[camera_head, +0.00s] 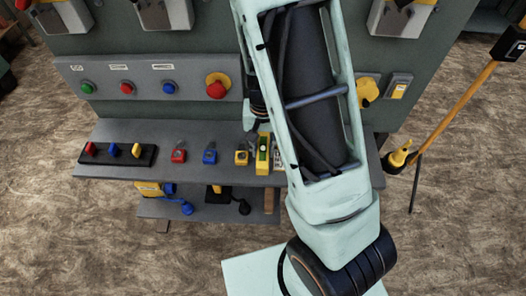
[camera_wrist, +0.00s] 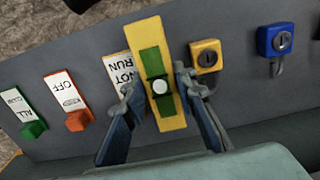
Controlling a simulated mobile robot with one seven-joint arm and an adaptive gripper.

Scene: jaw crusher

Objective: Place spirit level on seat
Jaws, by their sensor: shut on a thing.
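The spirit level (camera_wrist: 171,113) is a short yellow bar with a green middle and a pale round spot. My gripper (camera_wrist: 155,85) is shut on it, one finger on each long side. In the head view the level (camera_head: 262,155) shows at the right part of the grey shelf (camera_head: 120,131), just right of the yellow padlock (camera_head: 242,154). Whether it touches the shelf or is held above it I cannot tell. My arm hides most of my gripper in the head view. I cannot make out which surface is the seat.
Red (camera_head: 178,154) and blue (camera_head: 210,154) padlocks sit left of the yellow one. A black rack (camera_head: 97,155) with coloured pieces lies at the shelf's left. Labelled tags (camera_wrist: 75,110) lie left of the level in the wrist view. A button panel (camera_head: 150,78) stands behind.

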